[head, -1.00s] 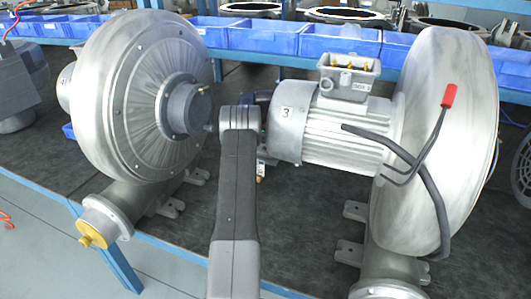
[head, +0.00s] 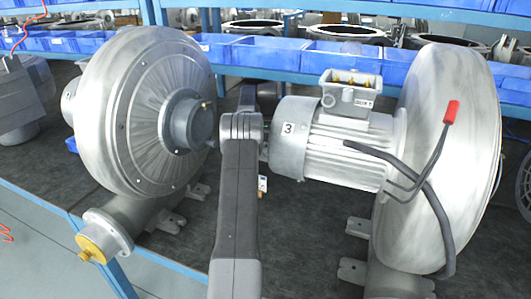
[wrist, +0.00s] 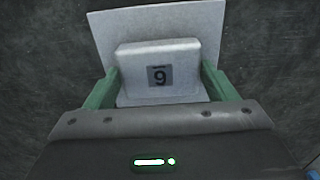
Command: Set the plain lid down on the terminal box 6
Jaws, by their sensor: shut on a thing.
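My gripper (wrist: 160,78) shows in the wrist view with its green fingers shut on the raised block of a pale grey lid (wrist: 125,25). The block's label looks like a 9 with a bar above it, which could be an underlined 6 upside down. A wide flat plate spreads behind the block, over a dark surface. The terminal box (head: 350,92) sits on top of the ribbed motor in the head view. Its top is open, with brass-coloured terminals inside; its small front label is too small to read surely. My arm hides the gripper and lid in the head view.
The motor (head: 325,140), marked 3, joins a large round blower housing (head: 435,160) at right. A black cable with a red end (head: 451,112) rises before it. Another blower (head: 140,110) stands left. Blue bins (head: 260,53) line the back. Dark bench mat (head: 305,235) lies bare below the motor.

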